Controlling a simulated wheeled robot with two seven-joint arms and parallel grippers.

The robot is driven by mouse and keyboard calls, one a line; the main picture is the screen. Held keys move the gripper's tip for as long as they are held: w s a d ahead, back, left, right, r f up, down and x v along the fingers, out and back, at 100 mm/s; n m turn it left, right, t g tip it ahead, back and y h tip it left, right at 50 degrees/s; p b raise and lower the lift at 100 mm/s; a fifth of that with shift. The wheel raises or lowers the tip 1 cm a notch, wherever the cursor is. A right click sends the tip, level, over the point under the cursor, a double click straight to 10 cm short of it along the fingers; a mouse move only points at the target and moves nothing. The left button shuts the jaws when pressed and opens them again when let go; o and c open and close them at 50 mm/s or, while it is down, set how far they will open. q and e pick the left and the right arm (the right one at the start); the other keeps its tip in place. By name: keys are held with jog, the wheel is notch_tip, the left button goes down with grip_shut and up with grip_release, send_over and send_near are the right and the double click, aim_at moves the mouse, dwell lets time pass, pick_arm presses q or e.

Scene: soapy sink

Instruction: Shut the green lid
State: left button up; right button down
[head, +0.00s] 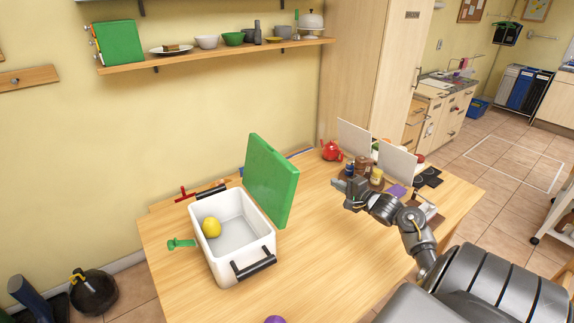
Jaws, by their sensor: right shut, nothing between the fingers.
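The green lid (271,180) stands upright and open along the right side of a white box (240,271) on the wooden table. The box is open at the top, and a yellow ball (212,227) lies inside it. A black handle (253,263) is on the box's front, and a green latch (181,243) sticks out at its left side. My right gripper (341,185) is shut and empty, above the table to the right of the lid, apart from it. My left gripper is not in the picture.
Small jars (376,176), a red teapot (331,150) and upright white panels (397,161) stand at the table's back right, close to my right gripper. A purple item (275,320) lies at the front edge. The table's front middle (325,255) is clear.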

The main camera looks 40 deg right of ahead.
jog(key=a+r+m+t+y, duration=0.3)
jog(key=a+r, duration=0.1)
jog(key=a, duration=0.2)
jog(key=w+a+r+p, duration=0.3)
jog(key=w+a+p, duration=0.1)
jog(key=w, duration=0.7)
jog(key=shift+w, duration=0.15)
jog(key=shift+d, duration=0.1)
